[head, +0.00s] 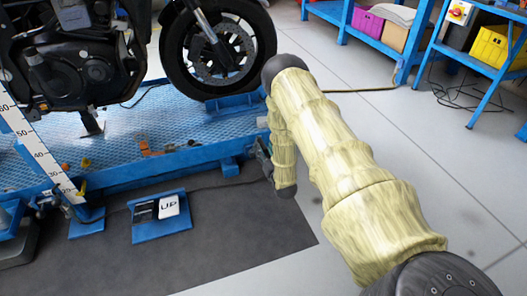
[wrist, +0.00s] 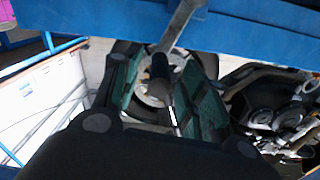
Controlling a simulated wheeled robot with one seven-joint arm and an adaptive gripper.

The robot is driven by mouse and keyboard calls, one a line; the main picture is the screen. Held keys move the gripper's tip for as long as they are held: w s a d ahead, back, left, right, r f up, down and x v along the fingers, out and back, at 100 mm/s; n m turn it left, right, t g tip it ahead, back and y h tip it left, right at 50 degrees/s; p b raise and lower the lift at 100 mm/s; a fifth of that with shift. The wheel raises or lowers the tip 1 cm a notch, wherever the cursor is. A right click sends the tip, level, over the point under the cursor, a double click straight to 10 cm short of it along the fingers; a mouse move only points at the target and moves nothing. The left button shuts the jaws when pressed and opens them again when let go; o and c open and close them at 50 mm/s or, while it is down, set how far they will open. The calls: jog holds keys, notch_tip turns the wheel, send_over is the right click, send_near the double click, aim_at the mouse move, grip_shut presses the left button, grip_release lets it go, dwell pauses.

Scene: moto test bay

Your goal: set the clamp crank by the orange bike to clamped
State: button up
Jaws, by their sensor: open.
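In the wrist view a grey metal crank arm (wrist: 181,24) reaches down from a blue beam and ends in a dark round handle (wrist: 159,78). My gripper (wrist: 161,88) is open, with one finger on each side of the handle. I cannot tell whether either finger touches it. In the head view my gripper (head: 262,157) shows only as a dark sliver beside the lift edge, mostly behind my sleeved arm; the crank is hidden there. The bike (head: 85,75) stands on the blue lift (head: 190,140) with its front wheel (head: 218,50) at a blue wheel clamp (head: 237,105). The visible bike parts look black.
A blue pedal box marked UP (head: 161,228) lies on the dark mat (head: 225,235) in front of the lift. A white height scale (head: 45,155) stands at left. Blue shelving with magenta (head: 367,24) and yellow (head: 495,46) crates is at the back right.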

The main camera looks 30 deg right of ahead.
jog(key=shift+b+x, duration=0.3)
jog(key=shift+x, duration=0.8)
grip_shut()
